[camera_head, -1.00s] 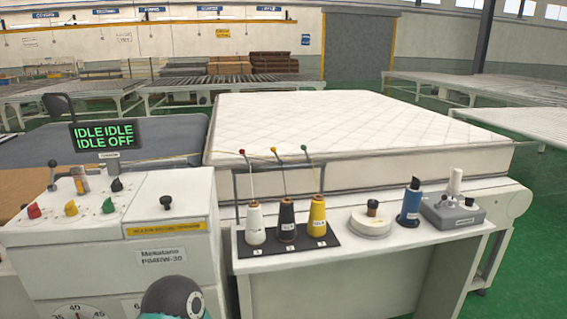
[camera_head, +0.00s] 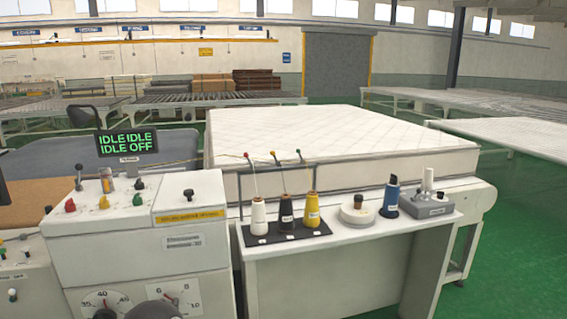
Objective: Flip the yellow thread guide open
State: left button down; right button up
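Three thin thread guides rise from the rail behind the thread stand, with red, yellow and green tips. The yellow-tipped guide (camera_head: 272,154) is in the middle; whether it is open or shut is too small to tell. Below stand a white cone (camera_head: 258,217), a black cone (camera_head: 286,213) and a yellow cone (camera_head: 312,210) on a dark mat (camera_head: 259,241). The machine's top also carries a red knob (camera_head: 70,206), a yellow knob (camera_head: 103,203) and a green knob (camera_head: 137,199). Neither of my grippers shows in the head view.
A white mattress (camera_head: 330,140) lies behind the stand. On the white side table (camera_head: 370,231) are a round white holder (camera_head: 357,217), a blue spool (camera_head: 390,203) and a grey device (camera_head: 427,206). Open green floor lies at the right.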

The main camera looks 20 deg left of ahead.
aim_at(272, 154)
jog(key=u, duration=0.3)
jog(key=i, duration=0.9)
jog(key=z, duration=0.2)
